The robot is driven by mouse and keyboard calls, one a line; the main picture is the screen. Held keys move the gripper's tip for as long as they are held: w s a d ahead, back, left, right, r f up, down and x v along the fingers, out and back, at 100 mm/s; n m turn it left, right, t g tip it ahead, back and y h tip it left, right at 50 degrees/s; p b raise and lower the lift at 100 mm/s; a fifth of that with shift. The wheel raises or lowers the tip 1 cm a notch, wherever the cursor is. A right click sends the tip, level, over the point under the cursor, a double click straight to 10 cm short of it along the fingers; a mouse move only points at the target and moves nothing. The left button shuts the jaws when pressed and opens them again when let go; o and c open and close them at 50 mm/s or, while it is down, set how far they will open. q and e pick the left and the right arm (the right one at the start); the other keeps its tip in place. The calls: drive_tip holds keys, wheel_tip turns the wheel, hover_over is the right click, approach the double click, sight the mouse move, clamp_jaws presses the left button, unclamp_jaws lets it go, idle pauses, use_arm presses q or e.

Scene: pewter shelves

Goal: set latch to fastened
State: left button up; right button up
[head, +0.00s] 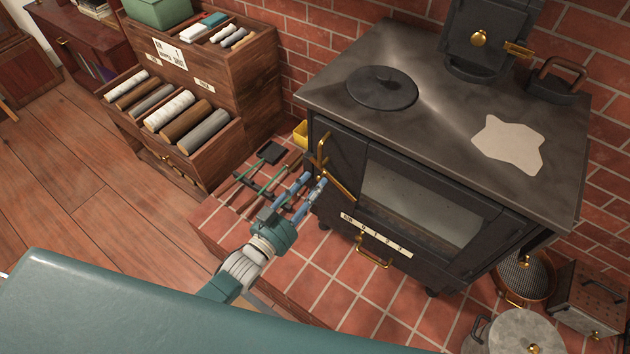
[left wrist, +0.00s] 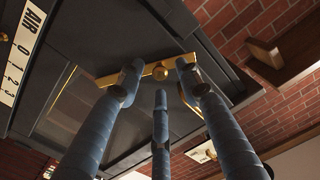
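The black stove (head: 345,155) has a brass latch bar (head: 342,191) on its front, at the left edge of the glazed door (head: 420,205). The bar slants down to the right in the head view. In the left wrist view the latch (left wrist: 120,77) crosses above my fingers, with a round brass pivot near its middle. My left gripper (head: 314,183) has blue fingers, spread apart, with tips close to the latch. In the left wrist view the gripper (left wrist: 158,84) has nothing visibly clamped; whether a tip touches the bar is unclear. My right gripper is not in view.
A brass upright handle (head: 322,150) stands beside the latch. An air scale (head: 376,233) and a lower brass handle (head: 374,256) are below the door. Tools (head: 262,175) lie on the brick hearth. A wooden drawer cabinet (head: 230,75) stands left; pots (head: 515,330) are lower right.

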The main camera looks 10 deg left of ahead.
use_arm(q)
drive_tip(key=shift+x, duration=0.8)
clamp_jaws()
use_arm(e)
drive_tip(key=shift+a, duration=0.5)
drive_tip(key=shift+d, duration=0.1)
